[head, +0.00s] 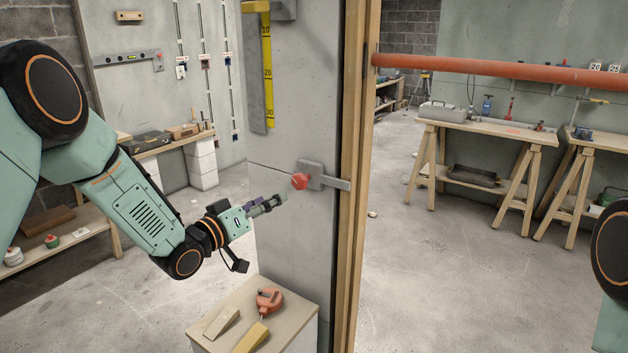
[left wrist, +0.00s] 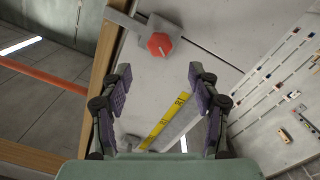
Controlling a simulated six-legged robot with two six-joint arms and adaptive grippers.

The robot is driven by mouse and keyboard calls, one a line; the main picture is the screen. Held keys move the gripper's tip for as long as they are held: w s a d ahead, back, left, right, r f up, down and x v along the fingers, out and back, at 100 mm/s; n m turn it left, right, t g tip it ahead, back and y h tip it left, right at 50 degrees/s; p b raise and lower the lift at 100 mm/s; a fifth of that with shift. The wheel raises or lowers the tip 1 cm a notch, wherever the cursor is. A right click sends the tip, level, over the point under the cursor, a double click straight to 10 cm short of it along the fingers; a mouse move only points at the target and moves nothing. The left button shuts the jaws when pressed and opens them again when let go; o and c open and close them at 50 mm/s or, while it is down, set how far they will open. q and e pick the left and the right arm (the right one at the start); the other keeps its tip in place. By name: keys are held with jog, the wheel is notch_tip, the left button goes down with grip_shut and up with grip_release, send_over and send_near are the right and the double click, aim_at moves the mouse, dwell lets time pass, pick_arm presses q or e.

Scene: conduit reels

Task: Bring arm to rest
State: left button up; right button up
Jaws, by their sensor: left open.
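My left arm comes in from the left in the head view, and its gripper (head: 265,206) points right towards the grey wall panel. In the left wrist view the gripper (left wrist: 160,85) is open, its two dark pads apart with nothing between them. A red knob (head: 300,181) on a grey latch plate with a bar sits on the panel just beyond the fingertips. The knob (left wrist: 160,44) also shows ahead of the fingers in the left wrist view, apart from them. Of my right arm only a joint shows at the right edge; its gripper is out of view.
A wooden post (head: 357,200) edges the panel. A yellow scale (head: 267,70) hangs above the latch. A small table (head: 215,318) below holds an orange clamp (head: 269,300) and wooden wedges. A red pipe (head: 500,71) crosses the right side. Workbenches stand behind; open floor lies between.

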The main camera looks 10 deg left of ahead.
pick_arm(q)
jog(key=s+d+f+g+y, duration=0.15)
jog(key=s+f+g, duration=0.25)
jog(key=s+f, duration=0.6)
jog(key=s+f+g+y, duration=0.35)
jog(key=s+f, duration=0.35)
jog(key=f, duration=0.5)
jog(key=s+f+g, duration=0.3)
jog(key=s, duration=0.7)
jog(key=s+d+f+g+y+b, duration=0.1)
jog(key=s+f+g, duration=0.2)
jog(key=s, duration=0.7)
jog(key=s+f+g+b, duration=0.1)
jog(key=s+f+g, duration=0.2)
jog(key=s, duration=0.6)
jog(key=shift+s+d+f+m+y, duration=0.3)
jog(key=shift+s+f+m, duration=0.1)
jog(key=shift+f, duration=0.5)
jog(key=c, duration=0.4)
jog(key=shift+w+d, duration=0.1)
jog(key=shift+w, duration=0.05)
jog(key=shift+c, duration=0.5)
